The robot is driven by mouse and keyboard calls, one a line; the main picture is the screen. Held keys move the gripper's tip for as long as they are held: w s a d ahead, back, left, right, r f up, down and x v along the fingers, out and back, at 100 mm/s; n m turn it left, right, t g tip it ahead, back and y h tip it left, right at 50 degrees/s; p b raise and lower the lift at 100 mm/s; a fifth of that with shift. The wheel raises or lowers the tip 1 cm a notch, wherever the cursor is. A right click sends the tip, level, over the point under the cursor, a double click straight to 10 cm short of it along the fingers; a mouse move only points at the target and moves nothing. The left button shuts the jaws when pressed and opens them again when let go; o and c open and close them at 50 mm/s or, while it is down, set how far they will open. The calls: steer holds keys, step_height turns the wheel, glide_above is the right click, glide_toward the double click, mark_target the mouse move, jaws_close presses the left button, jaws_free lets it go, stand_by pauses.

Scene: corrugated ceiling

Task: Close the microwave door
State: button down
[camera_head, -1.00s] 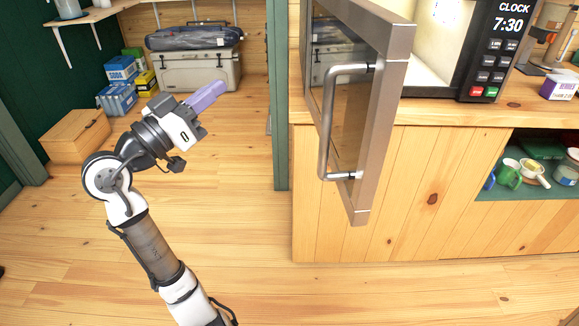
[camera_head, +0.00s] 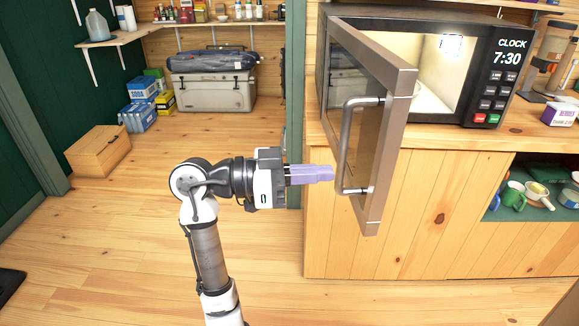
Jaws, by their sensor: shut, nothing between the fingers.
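The black microwave (camera_head: 487,75) stands on the wooden counter with its lit inside showing. Its door (camera_head: 386,150) is wide open and swung out toward me past the counter's front edge, with a metal frame and a dark glass pane. The silver bar handle (camera_head: 346,150) is on the door's left-facing side. My gripper (camera_head: 331,173), with purple fingers, is shut and empty. It points right, and its tips are just left of the lower part of the handle. I cannot tell whether they touch it.
The wooden counter (camera_head: 440,140) has an open shelf (camera_head: 535,207) with mugs at right. A green post (camera_head: 295,90) stands left of the microwave. A wooden box (camera_head: 98,152) and a grey cooler (camera_head: 212,92) sit on the floor behind. The floor around my arm is clear.

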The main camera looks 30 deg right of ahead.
mark_target(370, 171)
steer(key=p+x, duration=0.1)
steer(key=x, duration=0.3)
steer(key=shift+s+d+r, duration=0.15)
steer(key=shift+s+d, duration=0.05)
steer(key=shift+d, duration=0.2)
steer(key=shift+s+d+p, duration=0.25)
steer(key=shift+d+p, duration=0.05)
steer(key=shift+d, duration=0.4)
steer(key=shift+s, duration=0.1)
